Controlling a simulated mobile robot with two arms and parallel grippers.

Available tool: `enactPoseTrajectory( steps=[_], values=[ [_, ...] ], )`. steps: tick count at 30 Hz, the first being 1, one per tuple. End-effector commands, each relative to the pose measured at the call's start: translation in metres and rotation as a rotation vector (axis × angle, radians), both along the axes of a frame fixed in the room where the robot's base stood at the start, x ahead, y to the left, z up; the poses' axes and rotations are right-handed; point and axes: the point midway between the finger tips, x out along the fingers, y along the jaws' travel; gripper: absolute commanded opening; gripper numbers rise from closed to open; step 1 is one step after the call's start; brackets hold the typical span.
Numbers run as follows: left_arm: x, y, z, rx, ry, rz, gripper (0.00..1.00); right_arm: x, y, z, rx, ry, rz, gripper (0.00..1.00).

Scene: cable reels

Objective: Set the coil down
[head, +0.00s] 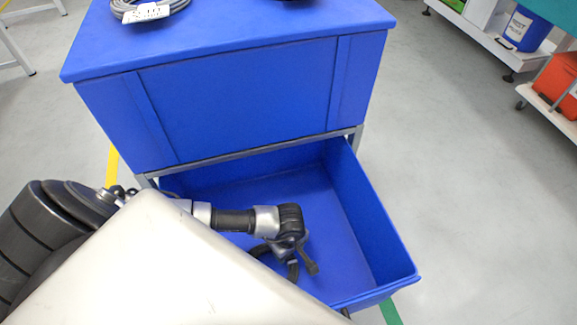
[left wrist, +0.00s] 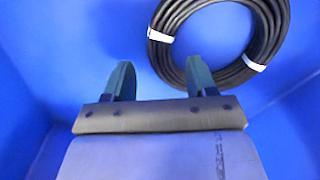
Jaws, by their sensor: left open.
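A black cable coil (left wrist: 270,35) with white tape bands lies on the blue floor of the open drawer (head: 400,270) in the left wrist view; its top edge is cut off. My left gripper (head: 300,266) is down inside the drawer. In the left wrist view its two fingers (left wrist: 159,72) are apart with blue floor between them. The right finger overlaps the coil's lower left edge in the picture; I cannot tell if they touch. In the head view I cannot clearly make out the coil near the dark gripper. My right gripper is not in view.
The drawer sits below a blue cabinet (head: 235,105). A grey cable coil (head: 120,9) with a white label lies on its top, beside a dark object cut off by the frame. A white cart with an orange container (head: 560,82) stands at right. Grey floor is clear right of the drawer.

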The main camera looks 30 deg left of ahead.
Motion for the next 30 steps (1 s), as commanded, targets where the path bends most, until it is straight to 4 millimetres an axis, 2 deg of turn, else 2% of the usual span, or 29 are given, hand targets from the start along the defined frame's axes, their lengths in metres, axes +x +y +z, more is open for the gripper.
enactPoseTrajectory(
  steps=[1,6,12,17,30],
  values=[
    [0.001,0.000,0.015,-0.001,-0.003,-0.001,0.57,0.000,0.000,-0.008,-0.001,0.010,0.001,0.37],
    [0.001,0.000,0.050,-0.001,-0.004,-0.001,0.57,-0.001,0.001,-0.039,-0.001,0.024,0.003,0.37],
    [0.001,0.000,0.076,0.000,-0.001,0.000,0.57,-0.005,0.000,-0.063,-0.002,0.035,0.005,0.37],
    [0.000,0.000,0.084,0.000,0.000,0.000,0.57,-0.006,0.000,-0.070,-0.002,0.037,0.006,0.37],
    [0.001,0.000,0.084,0.000,0.000,0.001,0.57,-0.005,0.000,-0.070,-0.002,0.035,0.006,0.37]
  ],
)
